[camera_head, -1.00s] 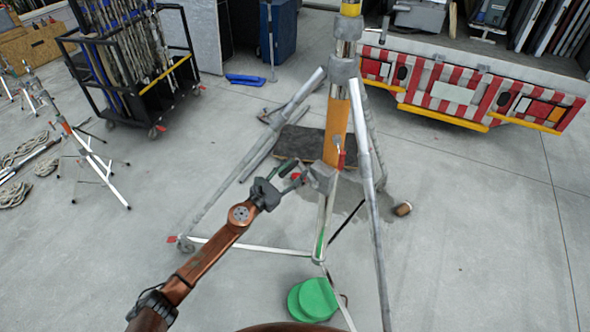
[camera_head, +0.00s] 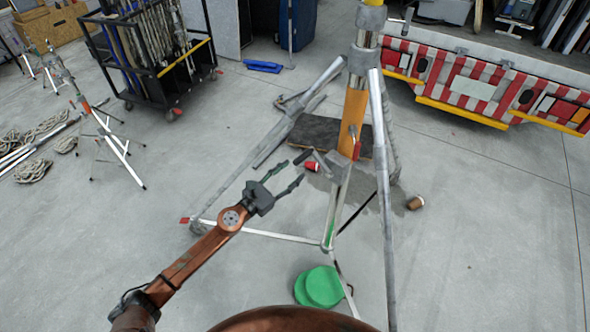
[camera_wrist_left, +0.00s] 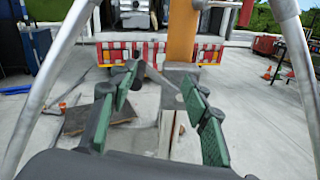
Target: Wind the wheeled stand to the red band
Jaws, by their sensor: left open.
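The wheeled stand has a grey and orange mast (camera_head: 356,105) on splayed silver legs (camera_head: 383,190). A crank with a red grip (camera_head: 312,167) sticks out at the lower left of the mast. I cannot make out a red band on the visible mast. My right gripper is not in view.
A green pad (camera_head: 318,287) lies by the stand's near leg. A dark mat (camera_head: 310,134) and a brown cup-like object (camera_head: 415,203) lie on the floor. A truck with a red-white rear (camera_head: 470,83) stands behind. A black cart (camera_head: 150,80) stands back left. The right floor is clear.

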